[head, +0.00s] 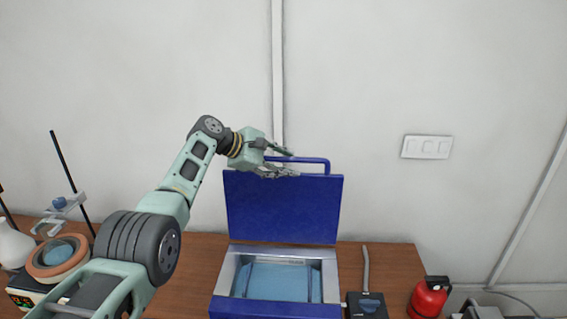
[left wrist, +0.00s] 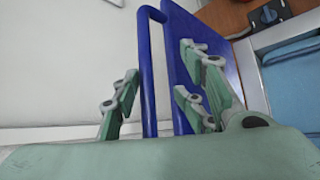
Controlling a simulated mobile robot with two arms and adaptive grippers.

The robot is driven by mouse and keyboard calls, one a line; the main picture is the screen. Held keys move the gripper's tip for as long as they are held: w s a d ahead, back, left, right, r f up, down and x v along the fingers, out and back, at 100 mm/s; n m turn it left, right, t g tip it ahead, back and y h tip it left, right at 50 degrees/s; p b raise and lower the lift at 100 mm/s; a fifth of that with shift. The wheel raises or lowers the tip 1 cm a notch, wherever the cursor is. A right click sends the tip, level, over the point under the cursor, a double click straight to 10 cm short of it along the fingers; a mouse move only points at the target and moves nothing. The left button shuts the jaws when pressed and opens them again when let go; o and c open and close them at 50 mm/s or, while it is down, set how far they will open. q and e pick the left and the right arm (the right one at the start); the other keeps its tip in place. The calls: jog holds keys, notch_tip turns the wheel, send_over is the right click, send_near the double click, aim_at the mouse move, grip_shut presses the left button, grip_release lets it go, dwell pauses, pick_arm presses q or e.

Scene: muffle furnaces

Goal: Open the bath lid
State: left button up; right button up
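The bath (head: 217,290) stands on the table with its blue lid (head: 283,210) raised about upright at the back. The open tub shows pale blue water inside. A blue bar handle (head: 312,160) runs along the lid's top edge. My left gripper (head: 283,162) is at the handle's left part. In the left wrist view the gripper (left wrist: 160,100) has its fingers spread apart. The handle (left wrist: 147,75) passes between them with gaps on both sides. The lid (left wrist: 180,30) is beside the right-hand fingers; I cannot tell if they touch it. My right gripper is not in view.
A small dark device (head: 367,306) and a red bottle (head: 429,297) stand right of the bath. A heater with a round bowl (head: 58,257) and a clamp stand (head: 72,180) are at left. The white wall (head: 400,80) is close behind the lid.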

pick_arm(q)
jog(key=v, duration=1.2)
jog(key=shift+a+f, duration=0.1)
jog(key=shift+s, duration=0.1)
